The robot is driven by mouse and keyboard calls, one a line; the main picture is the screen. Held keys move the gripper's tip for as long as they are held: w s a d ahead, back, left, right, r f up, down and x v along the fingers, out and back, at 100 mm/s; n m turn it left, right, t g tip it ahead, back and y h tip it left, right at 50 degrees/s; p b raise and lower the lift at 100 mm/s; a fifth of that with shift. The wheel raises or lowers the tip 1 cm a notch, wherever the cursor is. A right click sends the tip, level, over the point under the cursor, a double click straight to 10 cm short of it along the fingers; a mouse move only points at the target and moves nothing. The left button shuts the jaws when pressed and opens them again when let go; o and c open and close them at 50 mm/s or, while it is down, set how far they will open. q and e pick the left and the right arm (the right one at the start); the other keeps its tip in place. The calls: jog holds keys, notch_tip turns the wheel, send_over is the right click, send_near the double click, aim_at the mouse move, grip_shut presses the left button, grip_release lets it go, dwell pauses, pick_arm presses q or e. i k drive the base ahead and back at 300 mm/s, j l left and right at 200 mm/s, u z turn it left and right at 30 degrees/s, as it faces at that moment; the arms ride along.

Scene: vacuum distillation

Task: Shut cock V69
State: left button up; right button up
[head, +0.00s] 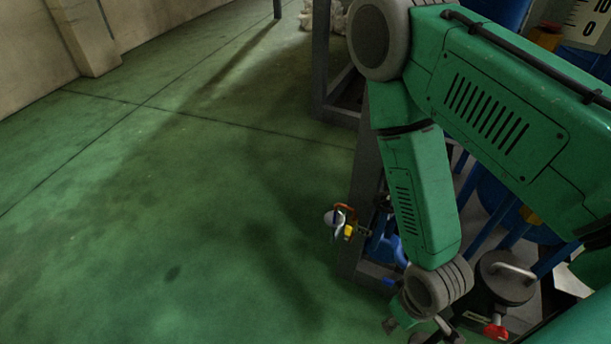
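My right arm comes in from the right, and its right gripper (428,336) is at the bottom edge, partly cut off. Whether its fingers are open or shut does not show. A small valve-like fitting (343,222) with orange, yellow and white parts sticks out left of the grey frame post, apart from the gripper and above and left of it. A red handle (495,331) shows at the bottom, right of the gripper. No V69 label is readable, so I cannot tell which of these is the cock. My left gripper is not in view.
A dark grey steel frame (366,190) stands behind my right arm, with blue pipes and vessels inside it. A round dark lid with a light handle (505,285) is right of the gripper. The green floor (180,220) on the left is clear up to the wall (35,45).

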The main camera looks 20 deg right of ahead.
aim_at(348, 231)
jog(key=z, duration=1.1)
jog(key=k+l+u, duration=0.1)
jog(key=u, duration=0.25)
jog(key=k+u, duration=0.2)
jog(key=u, duration=0.2)
jog(key=k+u, duration=0.15)
jog(key=u, duration=0.2)
